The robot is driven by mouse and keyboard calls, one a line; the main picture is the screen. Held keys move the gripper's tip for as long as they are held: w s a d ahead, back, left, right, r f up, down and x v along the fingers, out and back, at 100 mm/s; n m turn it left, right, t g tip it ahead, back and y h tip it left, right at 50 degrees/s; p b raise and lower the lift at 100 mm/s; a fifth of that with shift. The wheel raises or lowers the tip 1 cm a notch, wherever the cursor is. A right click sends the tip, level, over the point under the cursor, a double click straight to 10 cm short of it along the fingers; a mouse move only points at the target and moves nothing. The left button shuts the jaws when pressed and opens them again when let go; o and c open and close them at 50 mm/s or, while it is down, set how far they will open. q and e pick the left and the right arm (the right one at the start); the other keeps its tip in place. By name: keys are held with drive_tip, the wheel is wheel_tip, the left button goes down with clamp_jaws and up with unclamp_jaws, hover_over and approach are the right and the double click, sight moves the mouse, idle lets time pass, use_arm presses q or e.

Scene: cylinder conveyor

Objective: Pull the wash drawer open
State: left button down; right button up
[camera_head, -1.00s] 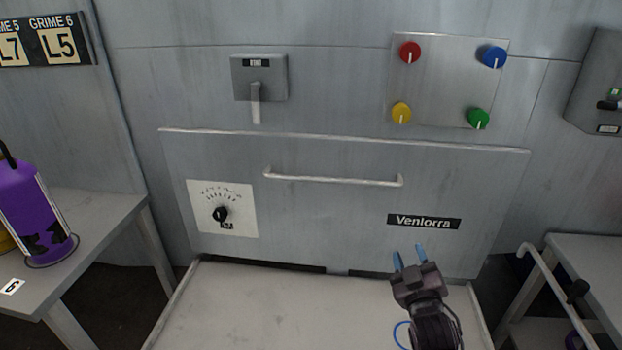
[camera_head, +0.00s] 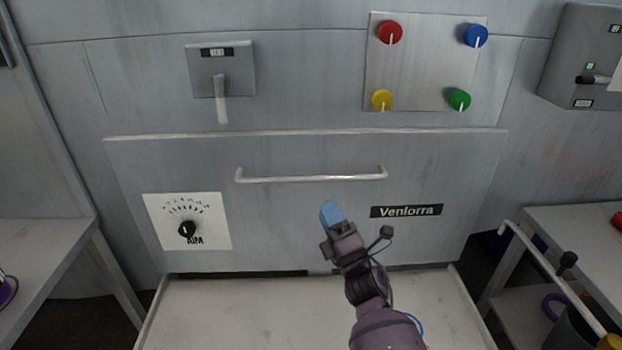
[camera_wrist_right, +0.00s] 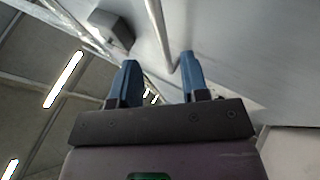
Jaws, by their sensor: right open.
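The wash drawer (camera_head: 300,220) is a wide grey front panel labelled "Venlorra", and it looks shut. Its pale bar handle (camera_head: 310,178) runs across the upper middle. My right gripper (camera_head: 331,211) is just below the handle, right of its centre, with blue fingertips pointing up at it. In the right wrist view the fingers (camera_wrist_right: 160,80) are apart with nothing between them. The handle (camera_wrist_right: 158,35) shows there as a bar beyond the fingertips, its end near the right finger. I cannot tell whether they touch. My left gripper is not in view.
A dial (camera_head: 187,229) is on the panel's left. A lever box (camera_head: 220,70) and a plate with coloured knobs (camera_head: 425,65) are above. A pale tray surface (camera_head: 260,310) lies below the drawer. Side tables stand left (camera_head: 40,250) and right (camera_head: 580,230).

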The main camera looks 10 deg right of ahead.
sight(312, 179)
drive_tip(key=x, duration=0.9)
drive_tip(key=shift+c, duration=0.4)
clamp_jaws()
